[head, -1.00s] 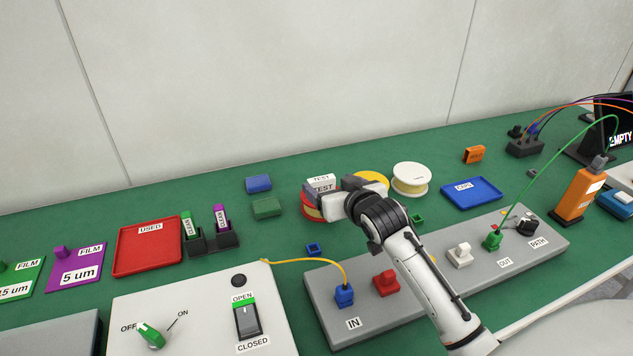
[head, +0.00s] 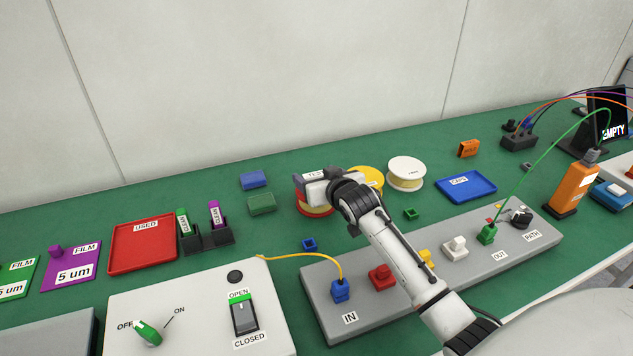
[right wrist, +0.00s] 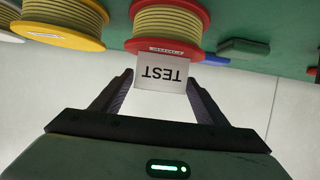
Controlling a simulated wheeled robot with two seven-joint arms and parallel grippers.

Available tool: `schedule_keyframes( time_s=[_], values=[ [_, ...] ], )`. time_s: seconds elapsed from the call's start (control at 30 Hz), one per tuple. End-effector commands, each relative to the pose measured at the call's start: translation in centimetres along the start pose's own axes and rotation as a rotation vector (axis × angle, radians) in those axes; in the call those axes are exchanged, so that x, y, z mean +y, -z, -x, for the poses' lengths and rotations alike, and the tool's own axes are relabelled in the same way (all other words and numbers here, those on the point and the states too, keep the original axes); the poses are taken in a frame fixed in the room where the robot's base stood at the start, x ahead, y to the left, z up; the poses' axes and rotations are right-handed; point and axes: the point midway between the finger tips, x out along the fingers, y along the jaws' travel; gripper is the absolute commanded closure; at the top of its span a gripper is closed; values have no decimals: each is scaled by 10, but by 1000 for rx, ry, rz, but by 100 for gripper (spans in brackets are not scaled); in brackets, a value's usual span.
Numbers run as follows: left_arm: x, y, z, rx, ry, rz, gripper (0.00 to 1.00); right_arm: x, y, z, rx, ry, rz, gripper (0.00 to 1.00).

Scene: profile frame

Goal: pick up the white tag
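The white tag (right wrist: 161,72), printed TEST, stands at the red spool (right wrist: 170,22) in the right wrist view. In the head view, only the upper part of the tag (head: 314,175) shows above the red spool (head: 316,210). My right gripper (right wrist: 160,80) is open, with one finger on each side of the tag and narrow gaps seeming to remain. In the head view, my right gripper (head: 318,189) covers the tag's lower part and much of the red spool. My left gripper is not in view.
A yellow spool (head: 371,176) and a white spool (head: 406,171) stand right of the red one. Green (head: 262,204) and blue (head: 254,180) blocks lie to its left. A grey panel (head: 365,318) with coloured plugs lies under my right forearm.

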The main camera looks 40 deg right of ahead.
Motion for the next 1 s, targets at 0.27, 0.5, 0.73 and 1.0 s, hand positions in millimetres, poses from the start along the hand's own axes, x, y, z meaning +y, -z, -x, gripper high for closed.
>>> schedule_keyframes(
  time_s=[0.27, 0.5, 0.73, 1.0],
  values=[
    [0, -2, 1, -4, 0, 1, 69, 0, 0, 0, 0, 0, 0, 67],
    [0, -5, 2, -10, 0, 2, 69, 0, 6, 2, 2, 0, 0, 67],
    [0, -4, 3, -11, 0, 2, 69, 0, 47, 19, 7, 0, 0, 67],
    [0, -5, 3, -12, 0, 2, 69, 0, 86, 35, 2, -1, -1, 67]
  ],
)
